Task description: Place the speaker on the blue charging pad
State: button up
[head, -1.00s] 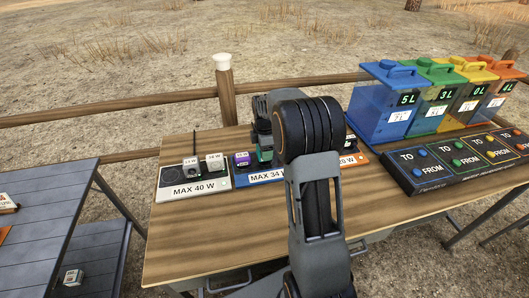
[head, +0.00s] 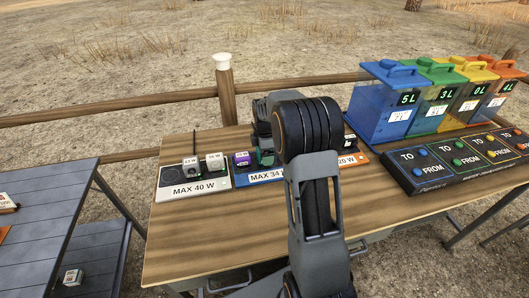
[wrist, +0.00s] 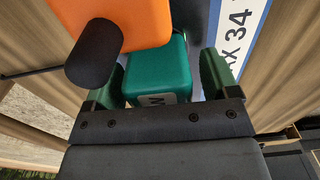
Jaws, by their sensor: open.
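The blue charging pad (head: 238,181) marked "MAX 34" lies mid-table in the head view, partly hidden by my arm. Its blue edge and label also show at the upper right of the wrist view (wrist: 262,22). My gripper (wrist: 160,72) is open low over this area. A green block-like device (wrist: 155,76) with a white label ending in "W" sits between its fingers. An orange body (wrist: 145,22) and a black cylinder (wrist: 95,53) lie close beyond, near the left finger. I cannot tell for sure which one is the speaker.
Left of the blue pad is a pale pad (head: 178,196) marked "MAX 40 W" with a black device (head: 191,172) and a white one (head: 214,164). A purple device (head: 241,161) stands near the blue pad's left end. Coloured tanks and a black button panel (head: 455,178) fill the right.

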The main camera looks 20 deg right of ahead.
notch_tip(320, 180, up, 12)
jog(key=shift+f+p, duration=0.1)
jog(key=shift+p, duration=0.4)
jog(key=s+a+m+t, duration=0.1)
jog(key=s+a+m, duration=0.2)
jog(key=s+m, duration=0.2)
jog(key=s+a+f+m+t, duration=0.1)
jog(key=s+a+m, duration=0.3)
jog(key=s, duration=0.6)
jog(key=s+a+m+t, duration=0.1)
jog(key=s+a+m, duration=0.3)
jog(key=s+m, duration=0.2)
jog(key=shift+s+f+m, duration=0.2)
jog(key=shift+s+m, duration=0.2)
jog(key=shift+s, duration=0.35)
jog(key=shift+a, duration=0.1)
